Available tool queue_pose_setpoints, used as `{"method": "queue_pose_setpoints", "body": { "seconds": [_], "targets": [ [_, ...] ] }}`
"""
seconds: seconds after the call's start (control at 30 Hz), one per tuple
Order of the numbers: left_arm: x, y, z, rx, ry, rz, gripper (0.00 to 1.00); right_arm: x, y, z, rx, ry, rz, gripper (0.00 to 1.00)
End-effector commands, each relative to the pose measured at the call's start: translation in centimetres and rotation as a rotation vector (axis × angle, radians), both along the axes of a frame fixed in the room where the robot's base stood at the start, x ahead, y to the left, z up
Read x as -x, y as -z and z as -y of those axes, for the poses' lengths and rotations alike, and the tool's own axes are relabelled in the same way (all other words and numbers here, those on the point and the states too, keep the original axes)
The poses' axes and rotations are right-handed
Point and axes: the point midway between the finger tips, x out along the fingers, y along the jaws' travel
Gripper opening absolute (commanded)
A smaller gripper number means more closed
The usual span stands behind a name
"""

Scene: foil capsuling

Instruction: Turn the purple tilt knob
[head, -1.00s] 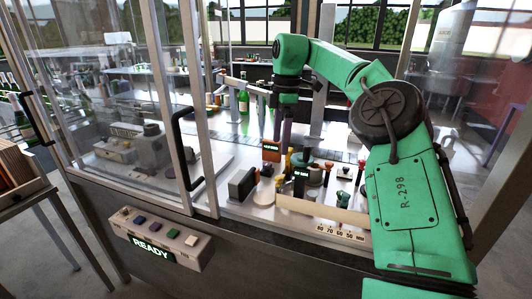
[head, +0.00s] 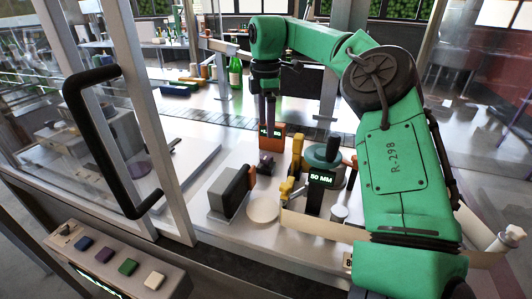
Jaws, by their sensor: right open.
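A small dark purple knob (head: 265,163) sits low in front of an orange housing with a green-lit display (head: 270,136), in the middle of the machine deck. My right gripper (head: 268,110) hangs down from the green arm, fingers pointing down, just above and behind the orange housing in the picture. It is open, with nothing seen between its fingers. The fingertips partly overlap the housing's top, so I cannot tell whether they touch it. My left gripper is not in view.
A green round unit (head: 325,160) and a "50 MM" display (head: 321,178) stand to the right. The glass door's black handle (head: 90,140) is at left. A button panel (head: 120,262) lies in front.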

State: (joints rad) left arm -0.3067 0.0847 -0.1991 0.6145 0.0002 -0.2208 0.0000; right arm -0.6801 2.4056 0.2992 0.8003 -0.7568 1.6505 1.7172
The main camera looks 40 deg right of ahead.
Motion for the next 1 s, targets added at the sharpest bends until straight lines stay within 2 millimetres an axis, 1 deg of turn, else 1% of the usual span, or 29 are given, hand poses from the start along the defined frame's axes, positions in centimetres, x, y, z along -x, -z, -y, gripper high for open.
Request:
{"method": "queue_pose_setpoints", "body": {
  "seconds": [0.03, 0.17, 0.27, 0.33, 0.4, 0.47, 0.7, 0.73, 0.77, 0.8, 0.87, 0.9, 0.93, 1.0],
  "targets": [
    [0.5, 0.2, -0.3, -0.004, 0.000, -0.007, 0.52, 0.1, 1.6, 0.0, -0.006, -0.001, -0.003, 0.80],
    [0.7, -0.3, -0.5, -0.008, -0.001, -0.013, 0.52, 0.1, 5.0, 0.0, -0.004, -0.001, -0.004, 0.80],
    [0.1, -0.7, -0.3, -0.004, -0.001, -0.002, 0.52, 0.1, 7.3, 0.0, -0.004, 0.001, -0.004, 0.80],
    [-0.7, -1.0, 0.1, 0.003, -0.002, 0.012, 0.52, 0.0, 8.5, 0.1, -0.002, 0.000, -0.004, 0.80],
    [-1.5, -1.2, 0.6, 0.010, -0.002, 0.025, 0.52, 0.0, 9.4, 0.1, -0.002, 0.000, -0.001, 0.80],
    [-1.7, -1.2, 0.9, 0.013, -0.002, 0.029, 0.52, 0.0, 9.8, 0.1, -0.002, 0.001, -0.001, 0.80],
    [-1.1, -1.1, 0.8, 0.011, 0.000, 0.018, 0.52, 0.0, 10.1, 0.1, -0.001, 0.001, 0.000, 0.80],
    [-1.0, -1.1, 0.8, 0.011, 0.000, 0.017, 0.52, 0.0, 10.1, 0.1, -0.001, 0.001, 0.000, 0.72],
    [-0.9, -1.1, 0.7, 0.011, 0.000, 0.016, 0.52, 0.0, 10.1, 0.1, -0.001, 0.001, 0.000, 0.61],
    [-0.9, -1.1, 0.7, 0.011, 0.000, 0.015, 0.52, 0.0, 10.1, 0.1, 0.000, 0.001, -0.001, 0.45],
    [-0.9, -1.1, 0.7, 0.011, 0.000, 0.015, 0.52, 0.0, 10.1, 0.1, 0.000, 0.001, 0.000, 0.22],
    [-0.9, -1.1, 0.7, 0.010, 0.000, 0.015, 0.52, -0.1, 10.1, 0.1, 0.000, 0.001, 0.000, 0.07],
    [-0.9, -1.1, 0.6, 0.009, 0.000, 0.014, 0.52, -0.1, 10.1, 0.1, 0.000, 0.001, 0.000, 0.00],
    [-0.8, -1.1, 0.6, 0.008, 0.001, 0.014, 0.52, -0.1, 10.0, 0.1, 0.000, 0.001, 0.000, 0.00]
  ]
}}
